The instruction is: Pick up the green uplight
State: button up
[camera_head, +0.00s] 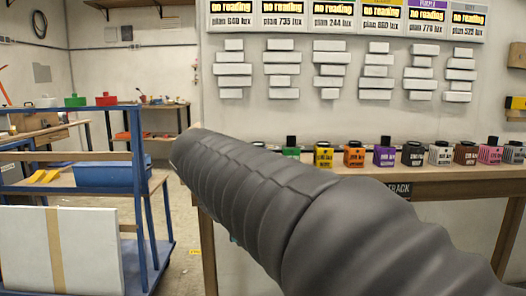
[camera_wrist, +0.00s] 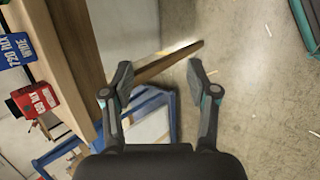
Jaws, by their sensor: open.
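The green uplight (camera_head: 291,152) is a small block with a black top. It stands on the wooden shelf (camera_head: 440,181) along the wall, left of a yellow one. In the head view the gripper is not visible.
More uplights stand in the row: yellow (camera_head: 323,156), orange (camera_head: 354,156), purple (camera_head: 384,156) and several others. A blue one (camera_wrist: 14,48) and a red one (camera_wrist: 36,98) show in the wrist view. A blue trolley (camera_head: 90,190) stands at left.

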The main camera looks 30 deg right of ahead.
aim_at(291, 139)
jog(key=w+d+r+n+g+h+p, duration=0.15)
jog(key=w+d+r+n+h, duration=0.25)
jog(key=w+d+r, duration=0.4)
jog(key=w+d+r+n+g+h+p, duration=0.1)
jog(key=w+d+r+n+g+h, duration=0.2)
jog(key=w+r, duration=0.45)
jog(key=shift+n+t, duration=0.65)
jog(key=shift+n, duration=0.05)
jog(key=x, duration=0.4)
jog(key=r+b+x, duration=0.1)
jog(key=x, duration=0.4)
jog(key=s+d+r+b+x, duration=0.1)
jog(key=x, duration=0.3)
jog(key=shift+s+d, duration=0.1)
jog(key=shift+d, duration=0.35)
jog(key=shift+r, duration=0.1)
grip_shut()
